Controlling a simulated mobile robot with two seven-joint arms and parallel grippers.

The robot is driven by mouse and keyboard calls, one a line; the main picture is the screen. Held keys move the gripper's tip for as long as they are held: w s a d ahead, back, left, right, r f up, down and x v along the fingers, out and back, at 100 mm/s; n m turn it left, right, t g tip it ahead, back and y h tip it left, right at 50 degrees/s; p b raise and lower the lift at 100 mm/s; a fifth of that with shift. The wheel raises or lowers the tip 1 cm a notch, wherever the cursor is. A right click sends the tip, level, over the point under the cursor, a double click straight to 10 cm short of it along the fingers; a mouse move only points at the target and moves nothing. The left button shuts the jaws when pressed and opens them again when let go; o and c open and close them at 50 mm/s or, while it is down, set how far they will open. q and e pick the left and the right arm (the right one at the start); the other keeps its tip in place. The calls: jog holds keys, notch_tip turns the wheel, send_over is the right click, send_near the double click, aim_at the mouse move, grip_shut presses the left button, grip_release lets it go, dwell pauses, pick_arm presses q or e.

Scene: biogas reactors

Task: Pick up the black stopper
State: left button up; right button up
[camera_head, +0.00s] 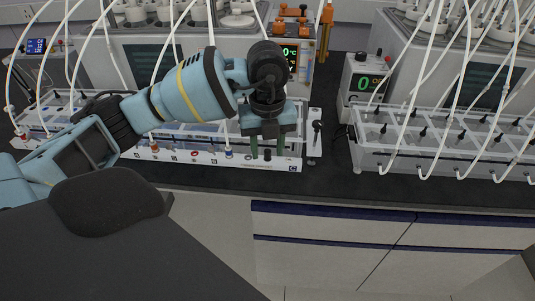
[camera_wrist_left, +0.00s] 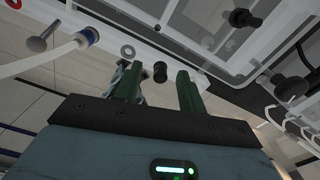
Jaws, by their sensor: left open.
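A small black stopper (camera_head: 267,154) sits at the front rail of the left white rack, near its right end. My left gripper (camera_head: 268,147) is over it with green fingers pointing down, one on each side. In the left wrist view the same black stopper (camera_wrist_left: 160,71) shows between the two open fingers (camera_wrist_left: 160,88), with a visible gap to the fingers. I cannot tell how far the fingertips reach past it. My right gripper is not in view.
The left rack (camera_head: 190,152) carries tubes and small parts along its front rail. In the left wrist view, a blue-collared tube end (camera_wrist_left: 86,37), a grey ring (camera_wrist_left: 127,51) and other black plugs (camera_wrist_left: 290,88) are close by. A second rack (camera_head: 440,155) stands right. The bench front strip is clear.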

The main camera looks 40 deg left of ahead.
aim_at(268, 150)
pick_arm(q)
jog(key=shift+c, duration=0.2)
grip_shut()
jog(key=shift+r, duration=0.15)
jog(key=shift+r, duration=0.25)
notch_tip(268, 150, up, 3)
jog(key=shift+f, duration=0.1)
jog(key=s+a+b, duration=0.1)
jog(key=s+a, duration=0.2)
jog(key=s, duration=0.4)
jog(key=s+a+r+b, duration=0.1)
jog(key=s+a, duration=0.3)
jog(key=s, duration=0.3)
jog(key=shift+a+r, duration=0.2)
jog(key=shift+a, duration=0.1)
